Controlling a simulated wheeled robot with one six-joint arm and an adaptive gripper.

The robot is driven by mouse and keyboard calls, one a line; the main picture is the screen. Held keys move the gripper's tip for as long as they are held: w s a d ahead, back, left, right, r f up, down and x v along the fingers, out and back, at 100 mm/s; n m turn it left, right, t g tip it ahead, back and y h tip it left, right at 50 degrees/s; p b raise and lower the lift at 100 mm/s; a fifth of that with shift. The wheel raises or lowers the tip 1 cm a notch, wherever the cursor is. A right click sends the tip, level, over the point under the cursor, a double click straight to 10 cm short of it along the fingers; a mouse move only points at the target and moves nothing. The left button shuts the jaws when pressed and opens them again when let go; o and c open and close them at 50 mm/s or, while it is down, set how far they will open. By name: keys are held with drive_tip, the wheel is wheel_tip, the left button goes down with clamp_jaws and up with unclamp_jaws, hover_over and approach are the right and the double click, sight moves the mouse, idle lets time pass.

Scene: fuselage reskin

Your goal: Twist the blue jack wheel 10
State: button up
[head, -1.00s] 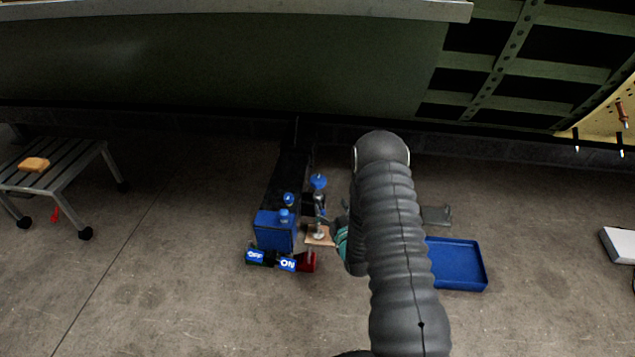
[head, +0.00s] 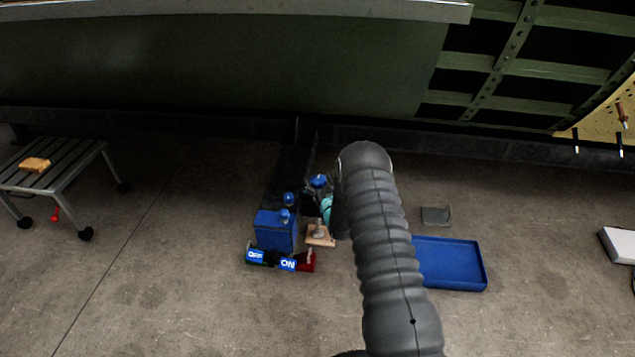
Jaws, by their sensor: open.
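The blue jack wheel (head: 319,181) shows just left of my arm, near the dark rail at the middle of the head view. My gripper (head: 322,190) is at the wheel, with its teal part (head: 326,207) showing beside my dark arm. The fingers are small and partly hidden by the arm and the wheel. They look open around or beside the wheel; I cannot tell whether they touch it. Other blue knobs (head: 288,199) stand to the left, on and near a blue box (head: 275,231).
Blue OFF and ON labels (head: 287,264) sit in front of the box, near a wooden pad (head: 319,236) with a metal foot. A blue tray (head: 450,263) and a grey plate (head: 436,215) lie to the right. A slatted bench (head: 60,170) stands left. Open floor lies between bench and box.

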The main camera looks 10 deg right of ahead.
drive_tip(key=c, duration=1.2)
drive_tip(key=shift+f+n+y+b, duration=0.1)
drive_tip(key=shift+n+y+b, duration=0.2)
drive_tip(key=shift+y+b, duration=0.25)
